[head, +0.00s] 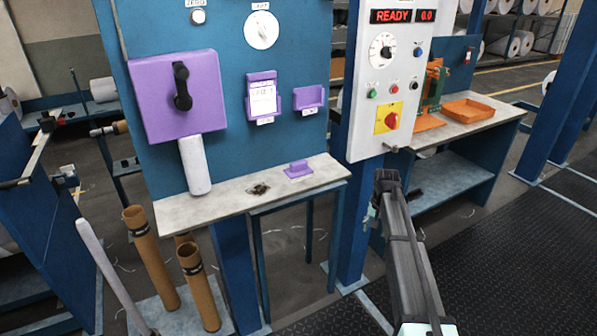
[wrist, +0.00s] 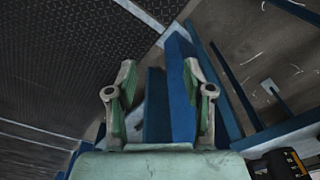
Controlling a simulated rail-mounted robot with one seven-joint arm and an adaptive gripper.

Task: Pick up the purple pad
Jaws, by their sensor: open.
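The blue panel (head: 225,50) carries a large purple plate (head: 160,110) with a black handle, a purple holder with a white card (head: 262,100) and an empty purple holder (head: 308,98). Brown tubes (head: 150,255) stand at lower left. A control box (head: 385,70) and an orange tray (head: 467,111) are right.

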